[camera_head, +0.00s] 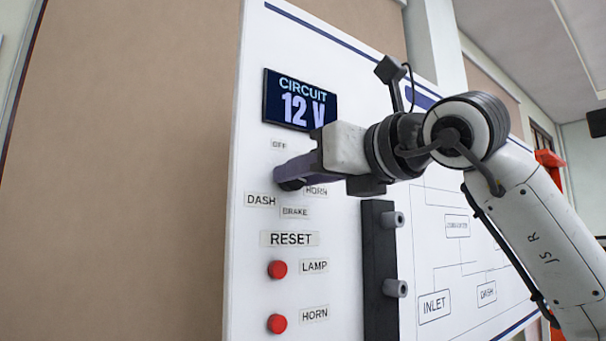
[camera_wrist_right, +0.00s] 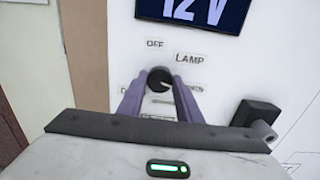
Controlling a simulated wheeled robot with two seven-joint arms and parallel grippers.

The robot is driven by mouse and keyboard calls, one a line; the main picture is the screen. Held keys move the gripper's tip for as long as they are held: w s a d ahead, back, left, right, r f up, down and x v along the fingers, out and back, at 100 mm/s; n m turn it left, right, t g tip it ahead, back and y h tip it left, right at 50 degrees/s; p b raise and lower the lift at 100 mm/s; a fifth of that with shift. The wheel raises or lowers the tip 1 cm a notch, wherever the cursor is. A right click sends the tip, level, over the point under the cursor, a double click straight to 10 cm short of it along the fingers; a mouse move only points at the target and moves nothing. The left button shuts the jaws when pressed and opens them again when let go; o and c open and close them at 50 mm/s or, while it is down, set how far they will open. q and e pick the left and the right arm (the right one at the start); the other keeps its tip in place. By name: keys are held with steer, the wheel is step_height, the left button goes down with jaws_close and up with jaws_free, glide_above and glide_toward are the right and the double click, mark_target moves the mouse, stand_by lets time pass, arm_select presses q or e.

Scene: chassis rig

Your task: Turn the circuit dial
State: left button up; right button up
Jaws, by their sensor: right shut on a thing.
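The circuit dial (camera_wrist_right: 158,80) is a dark round knob on the white panel, below the OFF label and among the labels LAMP, HORN, BRAKE and DASH. In the head view it is mostly hidden by my right gripper (camera_head: 290,175). In the right wrist view my right gripper (camera_wrist_right: 160,88) has its two purple fingers on either side of the knob, shut on it. The dial's pointer direction is hard to make out. The display (camera_head: 299,99) above reads CIRCUIT 12 V. My left gripper is not in view.
Below the dial are a RESET label (camera_head: 289,239) and two red buttons, one by LAMP (camera_head: 277,269) and one by HORN (camera_head: 277,323). A black strip (camera_head: 380,270) with grey knobs stands to the right. Left of the panel is plain brown wall.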

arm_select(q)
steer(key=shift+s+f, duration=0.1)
arm_select(e)
steer(key=o, duration=1)
steer(key=shift+o, duration=0.2)
arm_select(q)
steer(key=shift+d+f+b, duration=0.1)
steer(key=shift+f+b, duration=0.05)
steer(key=shift+b, duration=0.55)
arm_select(e)
steer(key=v, duration=1)
steer(key=shift+d, duration=0.15)
steer(key=shift+s, duration=0.1)
